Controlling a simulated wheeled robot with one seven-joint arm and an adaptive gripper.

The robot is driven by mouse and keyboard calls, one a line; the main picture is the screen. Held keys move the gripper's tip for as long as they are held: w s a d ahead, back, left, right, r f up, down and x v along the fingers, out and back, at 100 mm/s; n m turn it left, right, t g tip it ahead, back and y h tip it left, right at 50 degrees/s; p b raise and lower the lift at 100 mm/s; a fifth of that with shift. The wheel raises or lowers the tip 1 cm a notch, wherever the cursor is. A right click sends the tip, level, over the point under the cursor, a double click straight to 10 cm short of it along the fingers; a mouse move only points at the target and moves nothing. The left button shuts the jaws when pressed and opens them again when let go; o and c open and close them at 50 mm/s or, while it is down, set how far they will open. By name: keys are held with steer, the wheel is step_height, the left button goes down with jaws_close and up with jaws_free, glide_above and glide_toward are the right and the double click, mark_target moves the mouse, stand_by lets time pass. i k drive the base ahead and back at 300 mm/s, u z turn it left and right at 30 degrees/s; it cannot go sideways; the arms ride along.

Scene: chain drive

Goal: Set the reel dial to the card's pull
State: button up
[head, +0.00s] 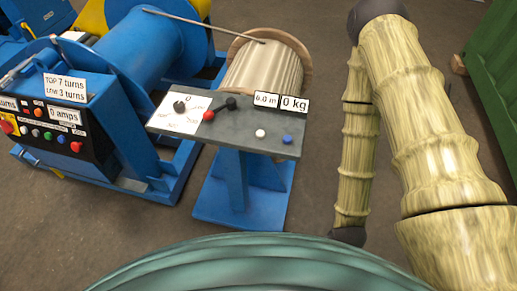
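The reel's console is a dark grey panel (225,128) on a blue stand, in front of a reel (262,68) wound with pale line. A white dial plate (187,124) marked 0 at its top is at the panel's left end, with a black knob (180,106) on it. Its other markings are too small to read. A display reads 0 kg (294,104), beside one reading 0.0 m (265,100). A white card (65,88) on the blue winch reads TOP 7 turns, LOW 3 turns. No card with a pull figure is legible. My gripper is not in view.
The panel also carries a red-knobbed lever (209,115), a white button (260,133) and a blue button (287,139). A blue winch (130,55) with a black control box (50,130) stands left. A green wall or container (495,85) is right. My folded arm fills the right side.

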mark_target(179, 106)
steer(key=z, duration=1.75)
steer(key=k, duration=0.75)
steer(key=u, duration=1.75)
